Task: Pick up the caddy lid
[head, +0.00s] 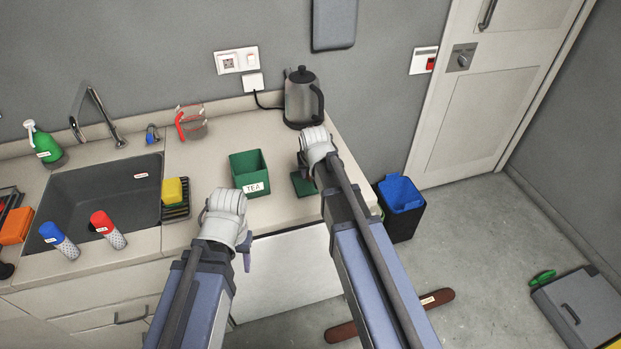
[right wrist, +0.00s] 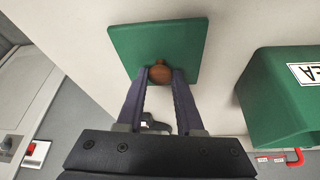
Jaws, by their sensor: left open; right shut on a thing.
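The caddy lid (right wrist: 190,42) is a flat green square with a round brown knob (right wrist: 159,72). In the head view the lid (head: 302,184) lies on the counter right of the green TEA caddy (head: 249,172), partly hidden by my right arm. The caddy is open at the top and also shows in the right wrist view (right wrist: 285,100). My right gripper (right wrist: 160,76) is shut on the lid's knob. I cannot tell whether the lid is clear of the counter. My left gripper (head: 246,252) is open and empty, at the counter's front edge, below the caddy.
A kettle (head: 301,98) stands behind my right arm. A measuring jug (head: 191,122) is at the back. A sink (head: 105,190), a yellow sponge (head: 173,191) and red and blue shakers are at left. A blue-lined bin (head: 401,205) stands on the floor right of the counter.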

